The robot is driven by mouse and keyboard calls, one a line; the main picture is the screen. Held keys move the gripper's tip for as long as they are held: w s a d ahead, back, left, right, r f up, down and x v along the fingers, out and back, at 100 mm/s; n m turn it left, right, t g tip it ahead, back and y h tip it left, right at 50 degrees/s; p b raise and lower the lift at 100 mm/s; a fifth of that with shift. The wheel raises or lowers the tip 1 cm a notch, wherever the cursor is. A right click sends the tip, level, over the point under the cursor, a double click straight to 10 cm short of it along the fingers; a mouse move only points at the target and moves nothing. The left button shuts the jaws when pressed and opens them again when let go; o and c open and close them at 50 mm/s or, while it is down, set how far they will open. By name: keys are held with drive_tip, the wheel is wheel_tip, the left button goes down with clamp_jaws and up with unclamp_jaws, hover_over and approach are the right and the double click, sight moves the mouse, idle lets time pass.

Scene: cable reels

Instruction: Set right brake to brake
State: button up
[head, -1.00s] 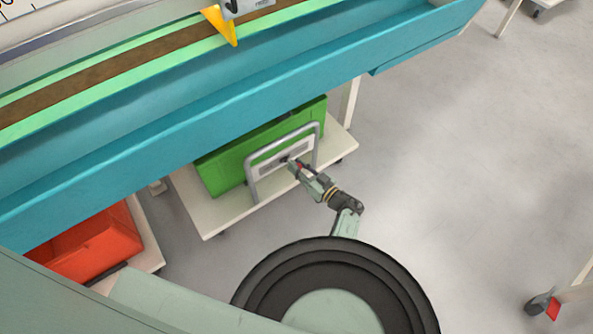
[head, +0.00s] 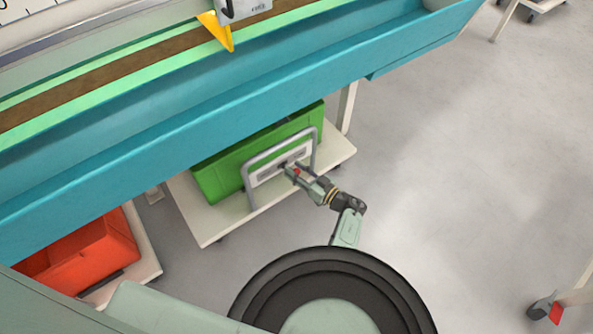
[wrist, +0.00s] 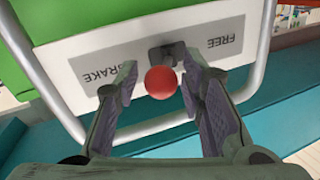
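The brake panel (wrist: 110,59) is a white plate inside a grey tube frame, in front of a green box. In the wrist view it reads upside down, with BRAKE (wrist: 103,80) at left and FREE (wrist: 225,43) at right. My gripper (wrist: 159,72) is open, with one finger on each side of the knob and a visible gap to both. In the head view my gripper (head: 291,169) is at the panel (head: 268,175).
The green box (head: 222,169) stands on a white wheeled cart (head: 206,230) under a long teal trough (head: 180,146). A red bin (head: 85,253) on another cart is at left.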

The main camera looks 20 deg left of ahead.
drive_tip(key=shift+o, duration=0.2)
drive_tip(key=v, duration=1.2)
idle(0.4)
